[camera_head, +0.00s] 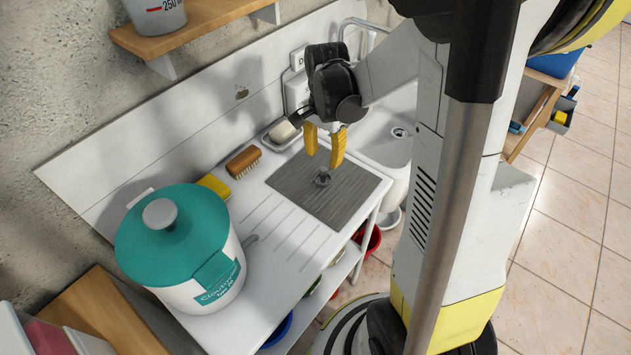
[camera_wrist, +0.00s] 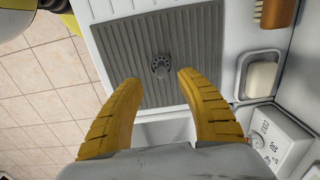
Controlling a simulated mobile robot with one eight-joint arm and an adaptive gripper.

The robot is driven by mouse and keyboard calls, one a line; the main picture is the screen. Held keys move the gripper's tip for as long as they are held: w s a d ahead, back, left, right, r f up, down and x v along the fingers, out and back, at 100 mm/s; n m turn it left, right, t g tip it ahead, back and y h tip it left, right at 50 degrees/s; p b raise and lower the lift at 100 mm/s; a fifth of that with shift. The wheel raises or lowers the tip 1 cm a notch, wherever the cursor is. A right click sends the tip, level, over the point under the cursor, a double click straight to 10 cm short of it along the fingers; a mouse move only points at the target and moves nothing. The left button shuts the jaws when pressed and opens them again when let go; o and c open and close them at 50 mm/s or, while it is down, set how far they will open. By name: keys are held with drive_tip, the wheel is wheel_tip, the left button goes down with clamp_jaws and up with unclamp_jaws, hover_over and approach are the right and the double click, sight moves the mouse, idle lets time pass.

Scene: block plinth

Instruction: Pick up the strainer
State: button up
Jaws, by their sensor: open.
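The strainer (camera_head: 322,178) is a small, round, dark grey metal piece with holes. It lies on the grey ribbed mat (camera_head: 293,182) on the white draining board. In the wrist view the strainer (camera_wrist: 161,66) shows just beyond and between the fingertips, on the mat (camera_wrist: 205,50). My gripper (camera_head: 325,152) has yellow fingers that point down above the mat, close to the strainer. In the wrist view my gripper (camera_wrist: 157,84) is open with nothing between its fingers. A gap seems to remain between fingertips and strainer.
A soap dish (camera_head: 284,134) and a wooden brush (camera_head: 243,162) lie along the wall side of the mat. A sink basin (camera_head: 385,150) is at the right. A white pot with a teal lid (camera_head: 172,235) stands at the left. The ribbed board between is clear.

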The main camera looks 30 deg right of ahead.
sight(324, 168)
wheel_tip(324, 168, down, 7)
drive_tip(key=b, duration=0.3)
drive_tip(key=shift+w+d+f, duration=0.1)
drive_tip(key=shift+w+d, duration=0.05)
drive_tip(key=shift+c, duration=0.5)
clamp_jaws()
